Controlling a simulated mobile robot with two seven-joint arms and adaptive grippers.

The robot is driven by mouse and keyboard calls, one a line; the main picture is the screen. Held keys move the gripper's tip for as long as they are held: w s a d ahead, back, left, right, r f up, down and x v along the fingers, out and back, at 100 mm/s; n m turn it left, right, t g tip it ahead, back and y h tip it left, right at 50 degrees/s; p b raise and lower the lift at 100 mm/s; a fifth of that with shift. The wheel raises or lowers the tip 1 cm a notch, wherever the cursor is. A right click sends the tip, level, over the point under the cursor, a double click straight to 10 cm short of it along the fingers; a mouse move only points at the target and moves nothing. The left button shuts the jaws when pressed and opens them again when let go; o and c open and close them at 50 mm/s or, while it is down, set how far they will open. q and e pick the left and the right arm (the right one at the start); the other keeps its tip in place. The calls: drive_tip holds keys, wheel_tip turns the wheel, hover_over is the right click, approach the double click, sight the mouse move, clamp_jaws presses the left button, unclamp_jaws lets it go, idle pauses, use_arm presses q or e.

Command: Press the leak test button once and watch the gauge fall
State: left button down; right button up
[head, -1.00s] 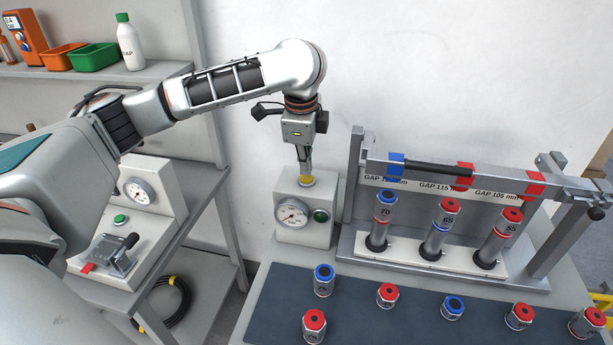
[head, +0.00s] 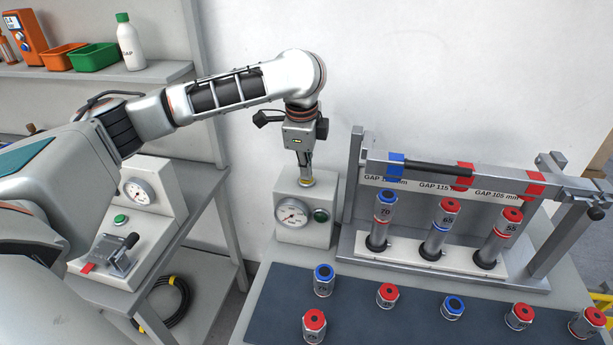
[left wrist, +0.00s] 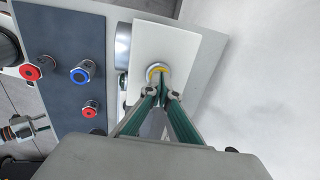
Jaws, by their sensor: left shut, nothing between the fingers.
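A pale test box (head: 303,233) stands at the back of the right bench, with a round white gauge (head: 292,212) and a dark green round button or lamp (head: 321,215) on its front. On its top is a yellow-ringed button (head: 306,183), which also shows in the left wrist view (left wrist: 157,70). My left gripper (head: 306,175) points down with its fingers shut and empty. Its tips are at the yellow-ringed button and look to be touching it; they partly hide it. The gauge needle is too small to read exactly.
A rack (head: 440,265) with several tall cylinders stands right of the box. Several red- and blue-topped fittings stand on the dark mat (head: 262,318) in front. A second gauge unit (head: 165,188) is on the left bench. The wall behind is clear.

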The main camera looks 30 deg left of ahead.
use_arm(q)
wheel_tip(320, 180, up, 7)
drive_tip(key=s, duration=0.1)
drive_tip(key=shift+s+d, duration=0.15)
drive_tip(key=shift+d, duration=0.05)
idle(0.5)
drive_tip(key=shift+r, duration=2.9)
idle(4.0)
